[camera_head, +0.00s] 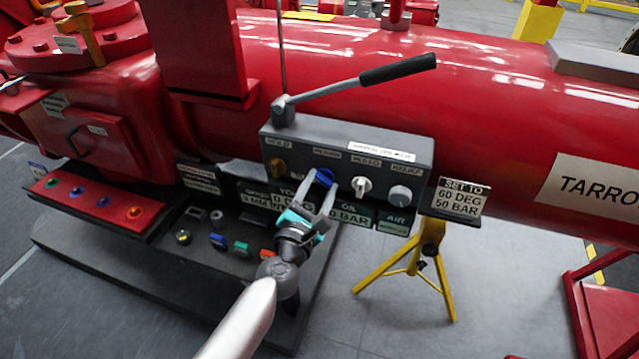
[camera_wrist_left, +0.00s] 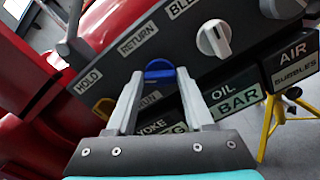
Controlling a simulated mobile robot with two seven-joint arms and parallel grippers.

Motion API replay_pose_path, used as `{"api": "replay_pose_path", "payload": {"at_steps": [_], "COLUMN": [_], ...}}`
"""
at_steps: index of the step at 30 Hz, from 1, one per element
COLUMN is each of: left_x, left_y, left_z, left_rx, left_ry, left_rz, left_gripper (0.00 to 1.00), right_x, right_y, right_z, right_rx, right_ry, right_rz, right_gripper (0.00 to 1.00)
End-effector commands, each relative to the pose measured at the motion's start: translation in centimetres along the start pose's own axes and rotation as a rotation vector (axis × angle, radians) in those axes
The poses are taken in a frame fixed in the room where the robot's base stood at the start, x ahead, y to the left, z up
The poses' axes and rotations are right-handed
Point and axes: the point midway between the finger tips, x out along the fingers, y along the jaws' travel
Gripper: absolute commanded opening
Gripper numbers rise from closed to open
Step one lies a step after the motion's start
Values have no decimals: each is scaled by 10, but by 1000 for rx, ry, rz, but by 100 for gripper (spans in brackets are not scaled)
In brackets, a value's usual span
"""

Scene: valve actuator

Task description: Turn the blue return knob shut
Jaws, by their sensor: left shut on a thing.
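The blue return knob (camera_head: 326,175) sits on the front of the grey control box (camera_head: 300,143), second from the left. In the left wrist view the blue knob (camera_wrist_left: 159,67) is under the RETURN label (camera_wrist_left: 138,39). My left gripper (camera_head: 320,184) reaches up from below and is shut on the blue knob, with one finger on each side. In the left wrist view the left gripper's fingers (camera_wrist_left: 159,80) cover the knob's sides. The knob's exact angle is hard to tell. My right gripper is not in view.
A black-gripped lever (camera_head: 398,69) rises above the box. A yellow stand (camera_head: 427,262) holds the setting sign (camera_head: 459,198).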

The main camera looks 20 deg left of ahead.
Motion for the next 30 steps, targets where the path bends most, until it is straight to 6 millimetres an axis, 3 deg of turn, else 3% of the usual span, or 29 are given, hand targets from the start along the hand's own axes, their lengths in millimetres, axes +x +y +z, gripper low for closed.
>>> {"api": "replay_pose_path", "payload": {"at_steps": [21,30], "left_x": [0,0], "left_y": [-2,-2], "left_z": [0,-1], "left_rx": [676,880], "left_ry": [1,1], "left_rz": [-2,-1], "left_gripper": [0,0], "right_x": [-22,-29], "right_y": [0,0], "right_z": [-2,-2], "right_rx": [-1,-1], "right_ry": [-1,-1], "right_rz": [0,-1], "right_gripper": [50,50]}}
